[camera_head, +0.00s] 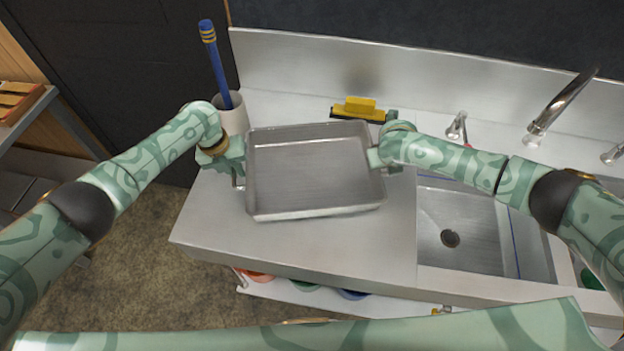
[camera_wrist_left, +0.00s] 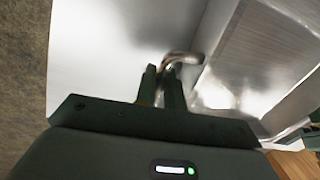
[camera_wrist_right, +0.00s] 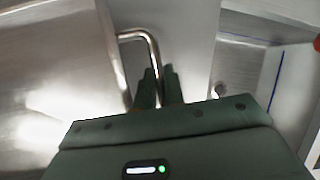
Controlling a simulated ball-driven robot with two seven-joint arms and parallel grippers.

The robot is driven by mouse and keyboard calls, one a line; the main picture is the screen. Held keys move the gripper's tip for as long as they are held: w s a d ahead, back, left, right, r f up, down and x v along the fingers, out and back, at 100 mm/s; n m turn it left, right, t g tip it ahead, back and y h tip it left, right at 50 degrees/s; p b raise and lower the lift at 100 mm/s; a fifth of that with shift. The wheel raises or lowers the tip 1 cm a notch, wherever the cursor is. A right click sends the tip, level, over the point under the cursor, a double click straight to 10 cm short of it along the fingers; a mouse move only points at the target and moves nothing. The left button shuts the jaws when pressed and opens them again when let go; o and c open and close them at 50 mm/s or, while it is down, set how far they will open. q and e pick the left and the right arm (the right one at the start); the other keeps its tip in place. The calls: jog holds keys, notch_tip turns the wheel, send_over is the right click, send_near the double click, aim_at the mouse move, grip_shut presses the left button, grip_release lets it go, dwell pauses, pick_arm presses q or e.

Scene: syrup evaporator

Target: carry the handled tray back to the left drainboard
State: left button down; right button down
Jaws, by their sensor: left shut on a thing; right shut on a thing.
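The handled tray (camera_head: 315,170) is a shallow rectangular metal pan, empty, above or on the left drainboard (camera_head: 215,225). I cannot tell whether its bottom touches the drainboard. My left gripper (camera_head: 238,165) is at the tray's left end, shut on a metal handle (camera_wrist_left: 182,58) that shows in the left wrist view. My right gripper (camera_head: 375,158) is at the tray's right end, shut on the other handle (camera_wrist_right: 140,38), seen in the right wrist view. In the head view both handles are mostly hidden by the grippers.
A white cup (camera_head: 234,116) with a blue stick stands behind my left gripper. A yellow-and-black squeegee-like tool (camera_head: 358,108) lies behind the tray. The sink basin (camera_head: 470,225) is to the right, with a faucet (camera_head: 560,102) behind. Coloured items sit on a shelf below (camera_head: 270,290).

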pick_arm(q)
jog(key=shift+f, duration=0.65)
pick_arm(e)
jog(key=shift+f, duration=0.6)
pick_arm(q)
jog(key=c, duration=1.8)
grip_release()
jog(key=shift+f, duration=0.15)
pick_arm(e)
jog(key=c, duration=1.8)
grip_release()
jog(key=shift+f, duration=0.15)
pick_arm(q)
jog(key=o, duration=0.3)
pick_arm(e)
jog(key=o, duration=0.3)
jog(key=shift+s, duration=0.1)
jog(key=shift+r, duration=0.2)
pick_arm(q)
notch_tip(320, 180, up, 12)
jog(key=a, duration=0.2)
jog(key=shift+s, duration=0.25)
pick_arm(e)
jog(key=v, duration=1.1)
jog(key=shift+r, duration=0.3)
